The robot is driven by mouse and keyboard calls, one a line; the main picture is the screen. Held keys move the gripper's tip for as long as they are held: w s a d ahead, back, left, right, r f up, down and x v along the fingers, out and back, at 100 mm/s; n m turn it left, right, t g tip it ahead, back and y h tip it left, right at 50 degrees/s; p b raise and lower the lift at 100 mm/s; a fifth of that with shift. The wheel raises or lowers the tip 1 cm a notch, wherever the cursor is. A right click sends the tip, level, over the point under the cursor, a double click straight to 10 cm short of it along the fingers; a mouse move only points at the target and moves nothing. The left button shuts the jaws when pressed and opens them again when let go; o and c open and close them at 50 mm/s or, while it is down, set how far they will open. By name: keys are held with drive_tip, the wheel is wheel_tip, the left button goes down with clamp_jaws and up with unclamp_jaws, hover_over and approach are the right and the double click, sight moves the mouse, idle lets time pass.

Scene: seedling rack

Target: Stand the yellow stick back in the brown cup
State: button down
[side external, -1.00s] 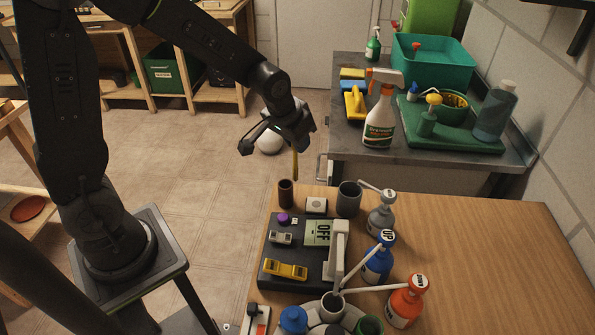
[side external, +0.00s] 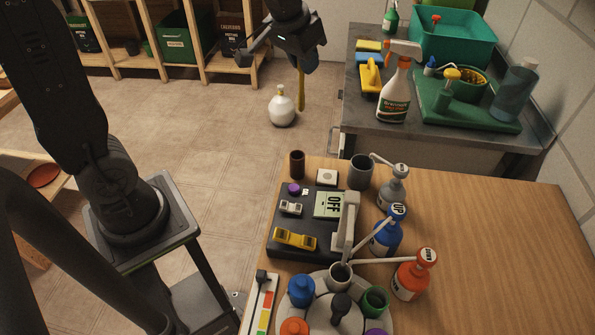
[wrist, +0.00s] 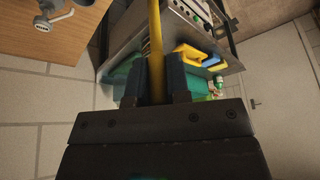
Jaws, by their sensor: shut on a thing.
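The yellow stick (side external: 301,90) hangs down roughly upright from my gripper (side external: 299,62) in the side external view. My gripper is shut on it and holds it in the air above the brown cup (side external: 297,165), well apart from it in the picture. The dark brown cup stands upright at the far left corner of the wooden table. In the wrist view the stick (wrist: 156,40) runs up from between the two jaws of my gripper (wrist: 158,80). The brown cup cannot be made out there.
A white box (side external: 327,177) and a grey cup (side external: 361,172) stand right of the brown cup. A black device (side external: 300,236) lies in front, with pump bottles (side external: 390,231) to its right. A grey bench (side external: 440,139) stands behind. The table's right side is clear.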

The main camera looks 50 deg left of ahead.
sight(298, 69)
drive_tip(key=s+d+n+y, duration=0.1)
drive_tip(key=n, duration=0.1)
drive_tip(key=s+n+g, duration=0.1)
drive_tip(key=n, duration=0.2)
drive_tip(key=s+d+n+y, duration=0.1)
drive_tip(key=n, duration=0.1)
drive_tip(key=shift+s+d+r+n+y, duration=0.15)
drive_tip(key=shift+s+d+n+y, duration=0.05)
drive_tip(key=shift+d+n+y, duration=0.15)
wheel_tip(298, 69, down, 15)
drive_tip(key=c, duration=1.1)
unclamp_jaws()
drive_tip(key=shift+f, duration=0.2)
drive_tip(key=shift+r, duration=0.1)
